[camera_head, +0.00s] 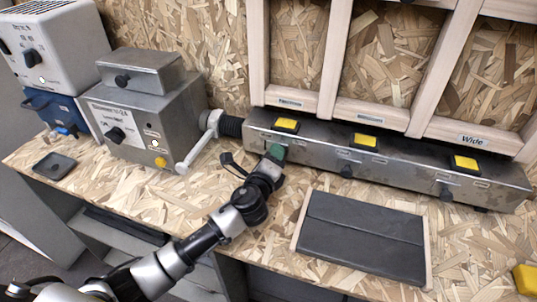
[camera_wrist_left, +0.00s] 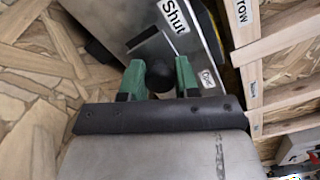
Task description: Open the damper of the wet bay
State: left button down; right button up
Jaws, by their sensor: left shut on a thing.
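A long metal duct (camera_head: 400,170) runs along the back of the bench under the wooden bays. Black damper knobs show on its front below the middle bay (camera_head: 347,171) and the right bay (camera_head: 445,195). My left gripper (camera_head: 274,153) is at the duct's left end, hiding the front there. In the left wrist view its green fingers are shut on a round black knob (camera_wrist_left: 160,75), between a "Shut" label (camera_wrist_left: 174,15) and a label starting with "O" (camera_wrist_left: 207,78). The bay label beside it ends in "rrow"; the right bay reads "Wide". I cannot read "wet" anywhere. My right gripper is not in view.
A grey metal box with a dial (camera_head: 140,125) and a lever (camera_head: 195,152) stands left of the duct. A dark flat panel (camera_head: 362,235) lies on the bench in front of it. A yellow block (camera_head: 525,278) is at the right edge. A small dark tray (camera_head: 54,165) lies far left.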

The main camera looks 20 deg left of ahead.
aim_at(293, 152)
pick_arm(q)
jog(key=d, duration=0.4)
jog(key=shift+s+d, duration=0.1)
jog(key=c, duration=0.8)
grip_release()
jog(key=shift+d, duration=0.1)
jog(key=shift+s, duration=0.35)
jog(key=s, duration=1)
jog(key=shift+a, duration=0.25)
